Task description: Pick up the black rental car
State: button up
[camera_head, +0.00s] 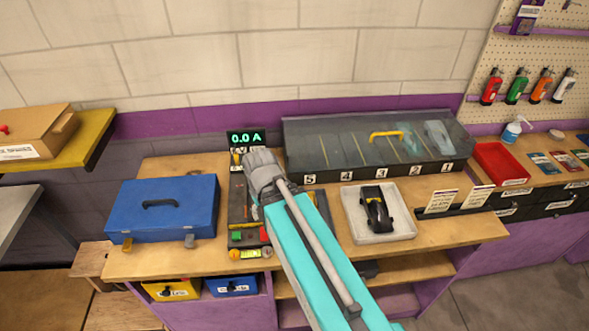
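A black toy car (376,212) sits in a shallow white tray (357,231) on the wooden bench, right of my arm. My turquoise arm reaches up from the bottom of the picture. Its grey end with my gripper (262,172) is over the bench, in front of the ammeter and left of the car, apart from it. The fingers cannot be made out, so I cannot tell whether they are open or shut. I see nothing held.
A clear-lidded case (375,170) with slots numbered 5 to 1 and a yellow handle stands behind the tray; pale cars show inside at right. A blue box (163,208) stands at left. An ammeter (246,139) reads 0.0 A. A red tray (500,163) is at right.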

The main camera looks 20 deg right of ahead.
aim_at(373, 201)
jog(key=z, duration=1.25)
